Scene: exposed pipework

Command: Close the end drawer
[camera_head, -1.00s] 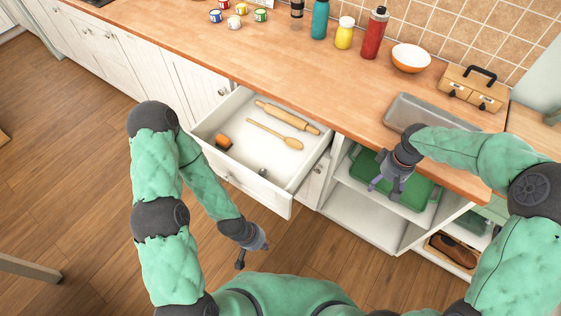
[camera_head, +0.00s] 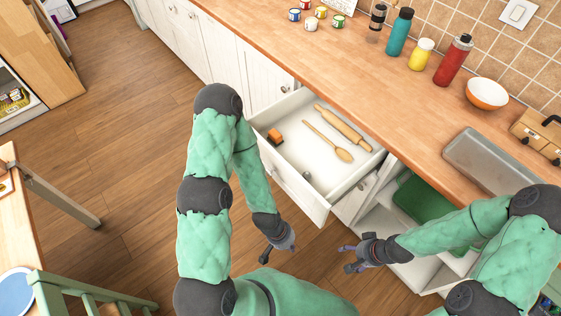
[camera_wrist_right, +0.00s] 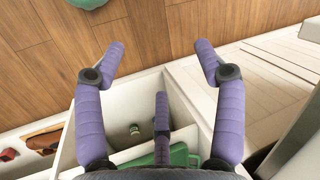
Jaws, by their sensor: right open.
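The end drawer (camera_head: 292,189) is pulled out from under the worktop in the head view. It holds a rolling pin (camera_head: 343,128), a wooden spoon (camera_head: 325,140) and a small orange-and-black item (camera_head: 275,134). My left gripper (camera_head: 277,250) hangs in front of the drawer front, apart from it, its fingers looking spread and empty. My right gripper (camera_head: 349,259) is open and empty, below and right of the drawer's front corner, not touching it. In the right wrist view its purple fingers (camera_wrist_right: 160,60) are spread with nothing between them.
Open shelves with a green tray (camera_head: 424,199) lie right of the drawer, partly behind my right arm. The worktop (camera_head: 330,75) carries bottles, a bowl (camera_head: 487,93) and a metal tray (camera_head: 490,163). A table and a green chair (camera_head: 85,296) stand at left. Wooden floor is clear before the cabinets.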

